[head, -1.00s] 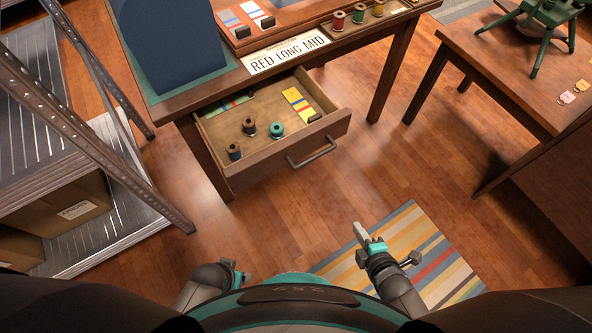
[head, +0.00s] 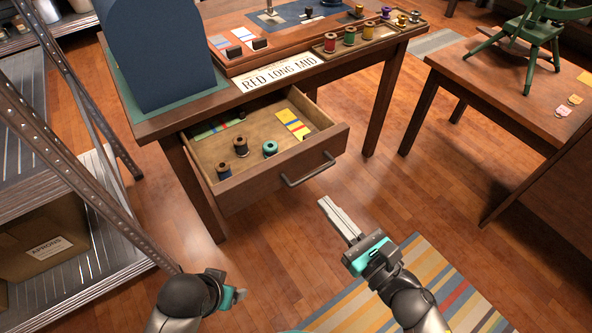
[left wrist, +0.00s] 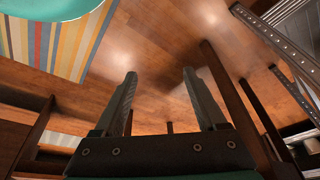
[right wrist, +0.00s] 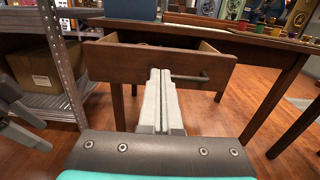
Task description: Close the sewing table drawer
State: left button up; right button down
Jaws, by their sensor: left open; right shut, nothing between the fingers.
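The sewing table drawer (head: 262,172) is pulled open under the sewing table (head: 190,118). It holds several thread spools and flat cards, and its dark bar handle (head: 308,170) is on the front. My right gripper (head: 327,203) is shut and empty, in front of the drawer and a little below and right of the handle in the head view. In the right wrist view its closed fingers (right wrist: 160,75) overlap the drawer front (right wrist: 110,65), with the handle (right wrist: 190,78) just right; contact cannot be told. My left gripper (left wrist: 158,85) is open and empty, low at the left in the head view (head: 240,294).
A metal shelf (head: 75,130) with a cardboard box (head: 40,255) stands at the left. A wooden table (head: 500,85) with a green stool (head: 530,35) is at the right. A striped rug (head: 440,280) lies below my right arm. The floor before the drawer is clear.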

aim_at(288, 159)
jog(key=b+x, duration=0.1)
jog(key=x, duration=0.9)
jog(key=shift+w+a+f, duration=0.1)
jog(key=shift+w+a, duration=0.05)
jog(key=shift+w, duration=0.05)
jog(key=shift+w+a, duration=0.3)
jog(key=shift+w, duration=0.1)
pick_arm(q)
jog(key=r, duration=0.3)
jog(key=shift+w, duration=0.2)
pick_arm(e)
jog(key=shift+w, duration=0.1)
